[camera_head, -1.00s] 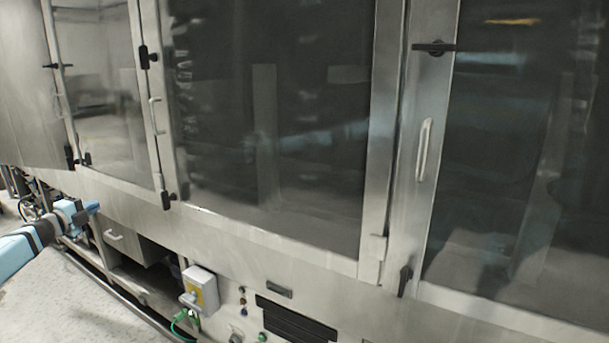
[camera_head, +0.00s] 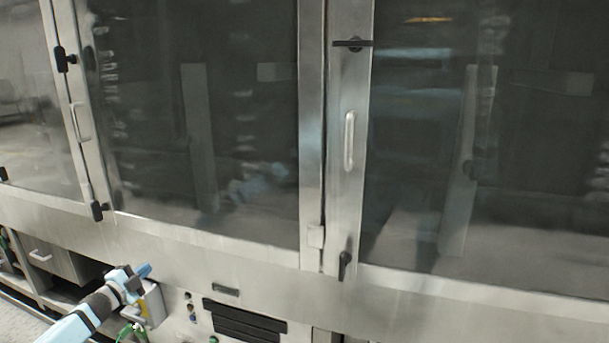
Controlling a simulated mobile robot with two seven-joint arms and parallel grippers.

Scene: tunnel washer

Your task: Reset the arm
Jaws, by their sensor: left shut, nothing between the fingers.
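My left arm comes in at the bottom left, and my left gripper (camera_head: 144,271) is at its end. Its blue fingers are shut with nothing between them. It is in front of the lower panel of the washer (camera_head: 180,243), partly covering a white and yellow switch box (camera_head: 156,303). I cannot tell how far it is from the box. My right gripper is out of view.
Large glass doors fill the upper view, with a vertical metal handle (camera_head: 349,141) and a black latch (camera_head: 352,44). Another black latch (camera_head: 344,264) sits lower. A black vent (camera_head: 243,322) and green connectors are below. Bare floor shows at the bottom left.

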